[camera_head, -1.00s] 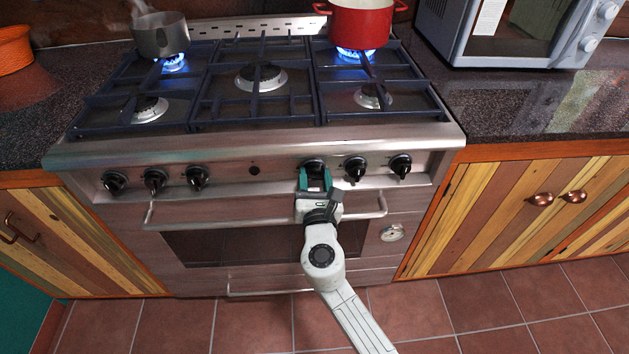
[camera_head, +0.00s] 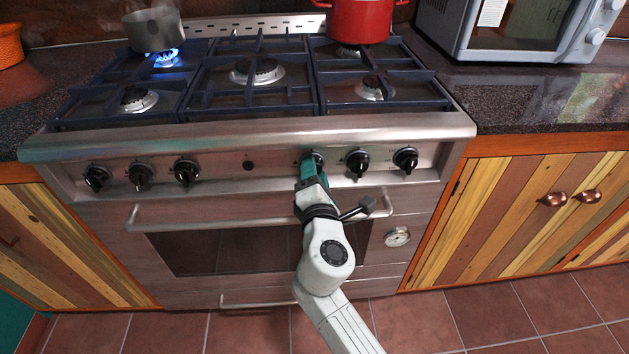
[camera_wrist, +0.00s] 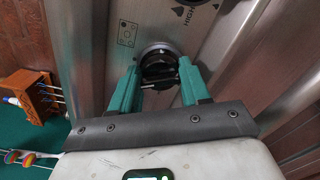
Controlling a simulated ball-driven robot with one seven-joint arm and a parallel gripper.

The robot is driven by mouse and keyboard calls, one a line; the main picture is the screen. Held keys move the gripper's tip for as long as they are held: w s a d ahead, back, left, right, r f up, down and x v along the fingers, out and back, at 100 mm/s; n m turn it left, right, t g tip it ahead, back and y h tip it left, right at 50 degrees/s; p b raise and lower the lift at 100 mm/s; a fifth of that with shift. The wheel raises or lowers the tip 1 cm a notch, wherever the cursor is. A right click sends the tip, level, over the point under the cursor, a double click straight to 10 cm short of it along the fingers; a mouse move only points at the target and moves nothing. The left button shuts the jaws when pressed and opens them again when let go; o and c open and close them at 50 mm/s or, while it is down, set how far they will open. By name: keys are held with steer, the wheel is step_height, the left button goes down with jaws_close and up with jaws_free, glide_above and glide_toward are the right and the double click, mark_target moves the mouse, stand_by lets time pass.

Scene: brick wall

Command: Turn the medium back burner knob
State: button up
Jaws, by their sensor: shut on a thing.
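The stove's front panel carries a row of black knobs. My gripper (camera_head: 311,166) is at the leftmost knob (camera_head: 319,158) of the right-hand group of three, reaching it from below. In the wrist view, its green fingers (camera_wrist: 160,78) are shut on this knob (camera_wrist: 158,65), one on each side. The gripper looks rolled over in the head view and covers part of the knob. A small burner diagram (camera_wrist: 127,33) is printed beside the knob; which burner it marks is too small to tell. No flame shows under the red pot (camera_head: 360,20) at the back right.
A grey pot (camera_head: 154,29) stands over a blue flame (camera_head: 166,58) at the back left. The oven handle (camera_head: 240,218) runs below the knobs, close to my arm. Two other knobs (camera_head: 358,162) (camera_head: 405,159) are to the right. A microwave (camera_head: 520,30) stands on the right counter.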

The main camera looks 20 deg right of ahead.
steer(key=m+b, duration=0.1)
steer(key=m, duration=0.1)
steer(key=m+b, duration=0.2)
steer(key=m, duration=0.1)
steer(key=shift+d+f+m+b, duration=0.1)
steer(key=shift+f+m+b, duration=0.1)
steer(key=shift+m+b, duration=0.1)
stand_by(0.5)
steer(key=o, duration=1.1)
steer(key=shift+c, duration=0.2)
